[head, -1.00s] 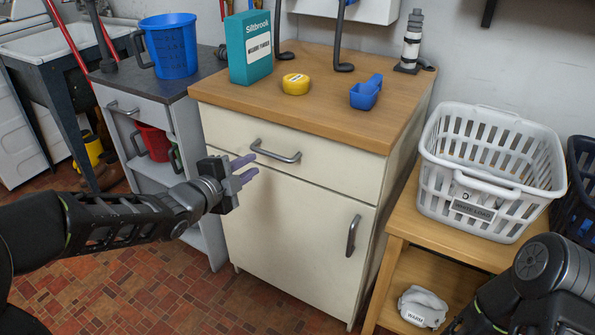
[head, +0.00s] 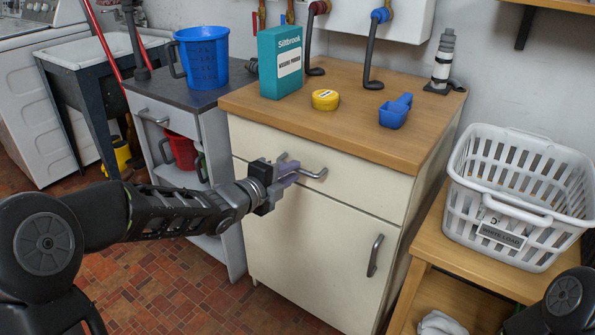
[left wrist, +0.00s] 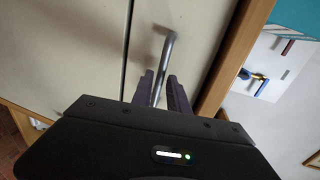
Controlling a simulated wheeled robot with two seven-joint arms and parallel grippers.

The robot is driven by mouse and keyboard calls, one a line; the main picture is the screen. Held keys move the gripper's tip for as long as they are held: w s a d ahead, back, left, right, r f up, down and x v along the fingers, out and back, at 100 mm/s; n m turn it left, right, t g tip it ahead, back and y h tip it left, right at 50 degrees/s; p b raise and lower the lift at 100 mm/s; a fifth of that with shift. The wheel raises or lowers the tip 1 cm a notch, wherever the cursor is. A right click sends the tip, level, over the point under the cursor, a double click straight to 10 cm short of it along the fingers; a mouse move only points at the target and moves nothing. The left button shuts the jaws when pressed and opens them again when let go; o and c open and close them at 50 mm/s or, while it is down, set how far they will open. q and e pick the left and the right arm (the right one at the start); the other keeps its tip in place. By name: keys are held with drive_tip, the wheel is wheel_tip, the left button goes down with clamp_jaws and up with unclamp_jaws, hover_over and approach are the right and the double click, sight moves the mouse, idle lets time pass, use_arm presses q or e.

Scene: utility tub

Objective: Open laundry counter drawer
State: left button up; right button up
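The laundry counter (head: 330,240) is a cream cabinet with a wooden top. Its drawer (head: 365,179) is closed, flush above the door. The drawer's grey bar handle (head: 314,174) is partly hidden by my left gripper (head: 291,171) in the head view. In the left wrist view, the handle (left wrist: 168,48) runs between the two purple fingers of my left gripper (left wrist: 161,92). The fingers stand apart on either side of the bar, with a small gap showing; contact is not clear. My right gripper is out of view; only part of that arm shows at the lower right.
On the counter top are a teal box (head: 281,62), a yellow tin (head: 325,99) and a blue scoop (head: 396,111). A white basket (head: 515,195) stands on the wooden shelf at right. A darker cabinet with a blue bucket (head: 203,56) stands left. The floor before the drawer is free.

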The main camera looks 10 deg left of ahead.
use_arm(q)
drive_tip(key=shift+x, duration=1.55)
drive_tip(key=shift+c, duration=0.4)
clamp_jaws()
